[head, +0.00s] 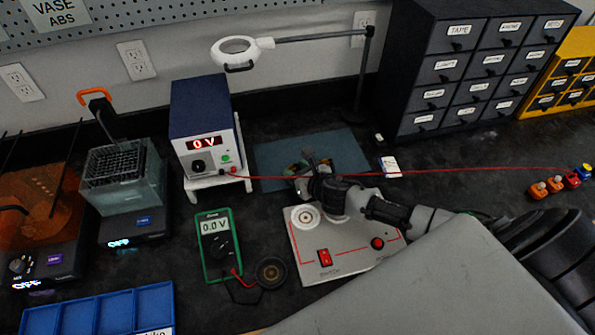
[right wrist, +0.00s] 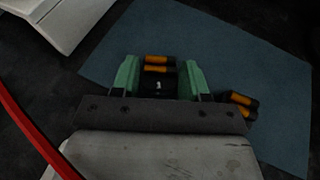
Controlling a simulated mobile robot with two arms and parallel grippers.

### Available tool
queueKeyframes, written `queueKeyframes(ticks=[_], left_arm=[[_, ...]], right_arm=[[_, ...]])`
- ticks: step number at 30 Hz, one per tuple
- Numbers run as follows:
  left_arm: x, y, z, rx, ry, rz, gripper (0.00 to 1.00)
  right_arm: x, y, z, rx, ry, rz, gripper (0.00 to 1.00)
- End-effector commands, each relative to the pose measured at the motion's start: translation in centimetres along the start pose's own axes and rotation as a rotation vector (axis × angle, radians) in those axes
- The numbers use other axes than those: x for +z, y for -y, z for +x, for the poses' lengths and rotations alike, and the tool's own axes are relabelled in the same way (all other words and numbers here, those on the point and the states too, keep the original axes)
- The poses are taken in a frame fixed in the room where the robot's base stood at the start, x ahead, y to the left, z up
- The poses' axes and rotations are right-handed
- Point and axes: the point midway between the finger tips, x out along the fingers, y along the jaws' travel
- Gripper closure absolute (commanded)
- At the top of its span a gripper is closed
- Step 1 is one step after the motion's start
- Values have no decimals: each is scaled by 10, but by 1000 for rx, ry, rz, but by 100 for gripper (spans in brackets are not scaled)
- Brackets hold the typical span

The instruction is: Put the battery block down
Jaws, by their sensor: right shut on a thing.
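My right gripper (head: 308,168) is over the blue-grey mat (head: 344,148) on the dark bench in the head view. In the right wrist view the green fingers of my right gripper (right wrist: 159,84) are shut on the battery block (right wrist: 158,86), a black block marked "1" with orange-and-black cells. The block shows against the mat (right wrist: 215,50); I cannot tell whether it touches the mat. In the head view my arm and gripper mostly hide it. My left gripper is not in view.
A loose-looking orange-and-black battery piece (right wrist: 240,103) shows right of the gripper. A red wire (head: 470,170) runs across the bench. A power supply (head: 203,130) stands left of the mat, a multimeter (head: 212,225) and switch board (head: 310,262) in front. The mat's far right is clear.

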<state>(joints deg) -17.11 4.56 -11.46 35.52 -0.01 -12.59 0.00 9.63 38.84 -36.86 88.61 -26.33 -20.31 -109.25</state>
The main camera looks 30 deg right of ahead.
Motion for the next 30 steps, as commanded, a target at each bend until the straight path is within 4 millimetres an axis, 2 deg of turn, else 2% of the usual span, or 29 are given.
queueKeyframes(ticks=[10,11,15,25,30], left_arm=[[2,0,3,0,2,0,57],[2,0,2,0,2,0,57],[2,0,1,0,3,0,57],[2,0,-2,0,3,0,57],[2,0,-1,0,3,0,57]], right_arm=[[-3,0,2,0,2,-2,84],[-2,0,1,0,1,-2,51],[-2,0,1,0,1,-1,30],[3,0,-1,0,2,0,30],[0,1,-22,0,0,-3,30]])
